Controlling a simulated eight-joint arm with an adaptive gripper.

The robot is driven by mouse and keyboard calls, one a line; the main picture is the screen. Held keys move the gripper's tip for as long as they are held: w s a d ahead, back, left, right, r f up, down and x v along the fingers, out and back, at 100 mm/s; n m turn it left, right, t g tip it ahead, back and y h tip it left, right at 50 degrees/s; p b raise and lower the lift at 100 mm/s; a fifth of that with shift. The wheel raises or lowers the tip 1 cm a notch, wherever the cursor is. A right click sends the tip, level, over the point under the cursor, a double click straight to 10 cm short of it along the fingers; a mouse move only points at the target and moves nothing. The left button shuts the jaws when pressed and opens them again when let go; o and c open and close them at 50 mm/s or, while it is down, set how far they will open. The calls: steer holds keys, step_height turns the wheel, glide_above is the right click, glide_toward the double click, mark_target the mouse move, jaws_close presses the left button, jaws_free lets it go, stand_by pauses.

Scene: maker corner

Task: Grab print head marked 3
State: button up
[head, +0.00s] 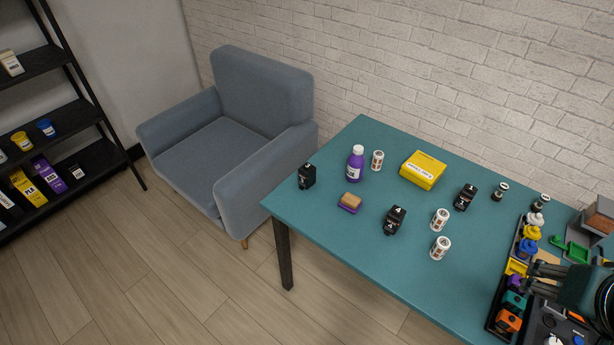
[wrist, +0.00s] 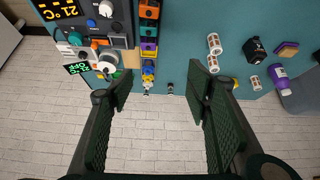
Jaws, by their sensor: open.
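Three black block-shaped print heads with white marks stand on the teal table in the head view: one near the left corner (head: 307,177), one in the middle (head: 395,221) and one further right (head: 465,197). Their marks are too small for me to tell surely which is the 3. One black block also shows in the wrist view (wrist: 255,49). My gripper (head: 528,277) is over the right part of the table, apart from these blocks. In the wrist view my gripper (wrist: 160,86) is open, with nothing between its fingers.
A tray of coloured blocks (head: 508,319) and a control panel (wrist: 85,25) crowd the right end. The table's front strip is clear.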

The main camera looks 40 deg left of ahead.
steer(key=w+a+r+n+g+y+p, duration=0.1)
steer(key=w+a+r+n, duration=0.15)
steer(key=w+a, duration=0.45)
steer(key=w+a+r+n+g+p, duration=0.1)
steer(key=w+a+r+n, duration=0.15)
steer(key=w+a, duration=0.45)
steer(key=w+a+f+n+g+p, duration=0.1)
steer(key=w+a+f+n, duration=0.15)
steer(key=a, duration=0.65)
steer(key=w+a+f+n+g+p, duration=0.1)
steer(key=w+a, duration=0.2)
steer(key=a, duration=0.6)
steer(key=n+g+h+p, duration=0.1)
steer(key=n+g+p, duration=0.15)
steer(key=n, duration=0.55)
glide_above(307, 168)
steer(key=f, duration=1.9)
steer(key=shift+w+d+f, duration=0.1)
steer(key=shift+w+d, duration=0.1)
steer(key=shift+w, duration=0.05)
steer(key=shift+s+a+f, duration=0.2)
steer(key=shift+a+f, duration=0.15)
steer(key=shift+f, duration=1.25)
